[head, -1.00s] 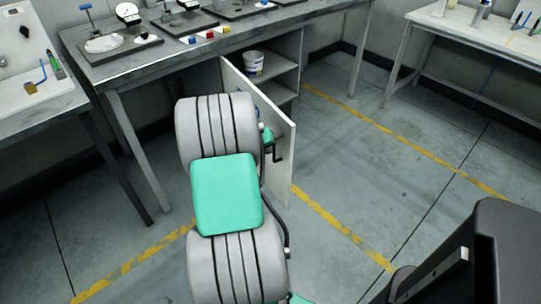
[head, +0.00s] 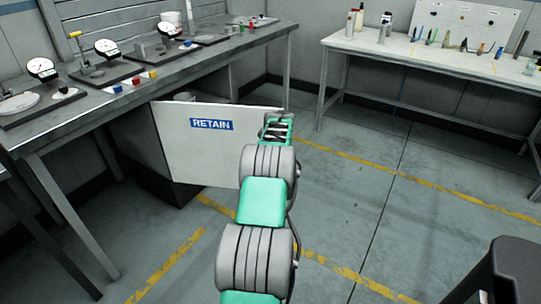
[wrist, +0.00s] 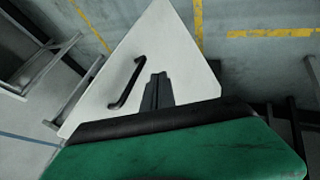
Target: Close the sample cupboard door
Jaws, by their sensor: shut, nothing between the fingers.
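The sample cupboard door (head: 180,145) is a white panel with a blue RETAIN label (head: 211,124). It stands partly open under the long bench, its outer face towards me. In the wrist view the door (wrist: 190,75) fills the middle, with a black bar handle (wrist: 127,83) on it. My gripper (wrist: 157,92) is shut and empty, its fingers at the outer face beside the handle; I cannot tell whether they touch the door. In the head view my gripper (head: 277,124) is near the door's right, free edge, and the handle is hidden there.
The long bench (head: 150,82) above the cupboard carries dial gauges and small coloured blocks. A second bench (head: 420,55) stands at the back right. The floor to the right is clear, apart from a dark stool-like object (head: 515,265).

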